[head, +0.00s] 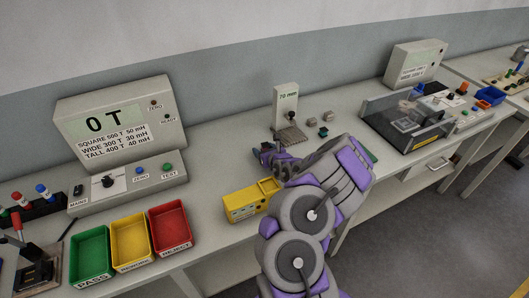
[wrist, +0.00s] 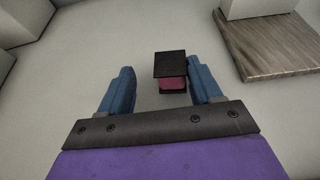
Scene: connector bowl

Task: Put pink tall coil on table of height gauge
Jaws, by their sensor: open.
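A pink coil (wrist: 172,84) with a dark square end (wrist: 170,64) is in the wrist view, between the line of my two blue fingers and closer to the right one. My gripper (wrist: 162,75) is open, and a gap shows between the coil and the left finger. In the head view I cannot make out the coil; my gripper (head: 260,152) and arm cover that area. The height gauge (head: 285,103) reads 70 mm in the head view. Its brownish table (head: 291,134) looks bare, and a streaked plate (wrist: 272,45) at the upper right of the wrist view appears to be it.
Small grey and green parts (head: 323,132) lie right of the gauge. A yellow box (head: 243,206) stands in front of my gripper. Green (head: 89,232), yellow (head: 113,242) and red (head: 153,228) bins and a large meter (head: 113,118) are at left.

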